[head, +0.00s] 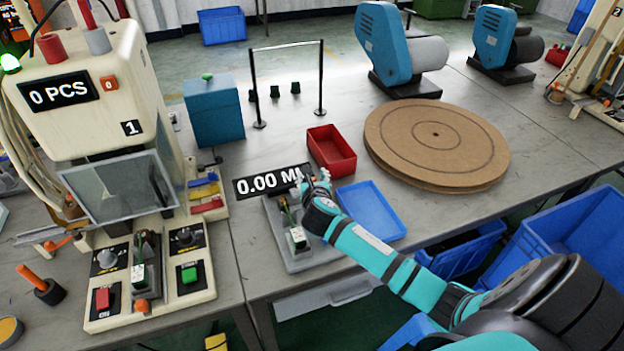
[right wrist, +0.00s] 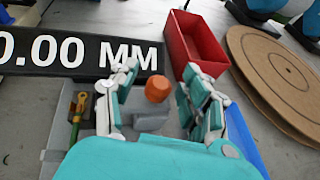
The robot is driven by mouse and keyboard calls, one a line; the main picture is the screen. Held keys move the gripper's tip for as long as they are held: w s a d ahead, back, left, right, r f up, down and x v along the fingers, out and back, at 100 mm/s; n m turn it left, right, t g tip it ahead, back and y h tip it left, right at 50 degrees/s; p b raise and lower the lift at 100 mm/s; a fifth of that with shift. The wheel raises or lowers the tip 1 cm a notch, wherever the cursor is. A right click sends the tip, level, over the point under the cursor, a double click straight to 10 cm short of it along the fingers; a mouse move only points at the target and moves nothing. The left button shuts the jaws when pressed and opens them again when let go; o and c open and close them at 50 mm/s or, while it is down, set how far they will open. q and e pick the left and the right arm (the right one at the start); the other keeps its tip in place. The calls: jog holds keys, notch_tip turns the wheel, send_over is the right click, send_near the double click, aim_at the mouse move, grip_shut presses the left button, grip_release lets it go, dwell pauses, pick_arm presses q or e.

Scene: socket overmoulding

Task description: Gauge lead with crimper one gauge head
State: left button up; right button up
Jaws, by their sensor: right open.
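The gauge is a grey base plate (head: 285,252) on the table, with a black display (head: 272,183) reading 0.00 MM behind it. In the right wrist view a lead (right wrist: 78,106) with a brassy end and green part lies at the gauge's left. My right gripper (head: 318,185) is over the gauge; in the right wrist view its open fingers (right wrist: 160,85) stand either side of an orange knob (right wrist: 158,89), with a grey block below. Contact with the knob cannot be told. Crimper one (head: 85,110) is at left, reading 0 PCS. My left gripper is not in view.
A red bin (head: 331,151) and a blue tray (head: 371,212) sit close to the gauge. A round brown turntable (head: 436,140) is further right. A thin metal frame (head: 288,85) and a teal box (head: 214,112) stand behind. Blue crates (head: 570,240) are below at right.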

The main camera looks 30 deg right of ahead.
aim_at(295, 191)
grip_shut()
jog(key=a, duration=0.2)
jog(key=w+a+p, duration=0.1)
jog(key=a, duration=0.1)
jog(key=shift+a, duration=0.3)
jog(key=shift+c, duration=1.9)
grip_release()
jog(key=o, duration=0.4)
jog(key=shift+a, duration=0.2)
jog(key=shift+d, duration=0.15)
